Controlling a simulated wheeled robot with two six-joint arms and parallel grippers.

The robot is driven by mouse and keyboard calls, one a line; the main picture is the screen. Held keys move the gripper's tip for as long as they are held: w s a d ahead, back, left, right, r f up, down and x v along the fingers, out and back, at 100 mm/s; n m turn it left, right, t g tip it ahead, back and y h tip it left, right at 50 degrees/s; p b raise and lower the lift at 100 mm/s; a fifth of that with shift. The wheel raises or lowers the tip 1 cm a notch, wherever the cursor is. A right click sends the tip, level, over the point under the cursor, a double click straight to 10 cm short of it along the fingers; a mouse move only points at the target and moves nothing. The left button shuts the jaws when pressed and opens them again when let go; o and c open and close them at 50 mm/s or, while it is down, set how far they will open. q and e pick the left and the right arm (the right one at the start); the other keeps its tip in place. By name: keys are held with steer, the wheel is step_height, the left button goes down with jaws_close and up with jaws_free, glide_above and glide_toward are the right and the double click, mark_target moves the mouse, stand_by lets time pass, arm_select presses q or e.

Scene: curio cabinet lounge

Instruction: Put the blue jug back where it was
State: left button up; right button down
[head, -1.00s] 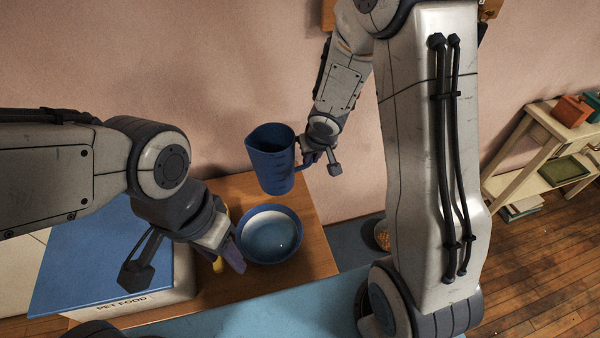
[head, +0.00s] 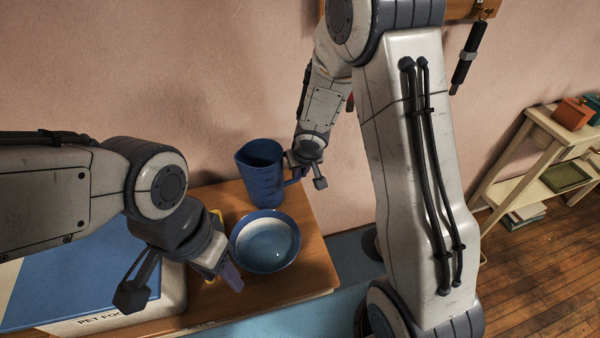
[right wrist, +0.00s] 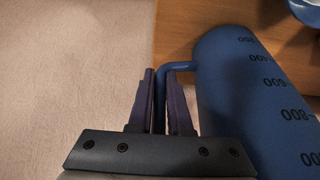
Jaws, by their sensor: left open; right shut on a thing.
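The blue jug (head: 262,178) is upright at the back of the wooden table (head: 312,262), behind the blue bowl. My right gripper (head: 299,172) is shut on its handle, on the jug's right side. In the right wrist view, the fingers (right wrist: 161,95) close around the blue handle, and the measuring marks show on the jug (right wrist: 250,95). I cannot tell whether the jug's base touches the table. My left gripper (head: 225,270) is open at the front left of the bowl, beside a yellow thing (head: 216,217) that it partly hides.
A blue bowl (head: 236,247) with a pale inside stands on the table just in front of the jug. A pet food box (head: 70,275) with a blue lid is at the left. The wall (head: 200,90) is close behind. A cream shelf (head: 520,165) stands at the right.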

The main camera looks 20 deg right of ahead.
steer(key=c, duration=0.8)
jaws_free()
steer(key=shift+f, duration=0.1)
steer(key=shift+c, duration=0.2)
steer(key=shift+r+p, duration=0.45)
steer(key=s+a+r+n+p, duration=0.1)
steer(key=s+a+r+p, duration=0.25)
steer(key=s+r, duration=0.4)
steer(key=s+a+r+n+p, duration=0.2)
steer(key=s+r+p, duration=0.25)
steer(key=r, duration=0.55)
steer(key=s+a+r+n+g, duration=0.2)
steer(key=s+a, duration=0.1)
steer(key=s, duration=0.5)
steer(key=s+a+r+n+g+y, duration=0.1)
steer(key=s+a+r+n+g, duration=0.1)
steer(key=s, duration=0.7)
steer(key=shift+a+b, duration=0.3)
steer(key=shift+a, duration=0.15)
steer(key=shift+r, duration=0.1)
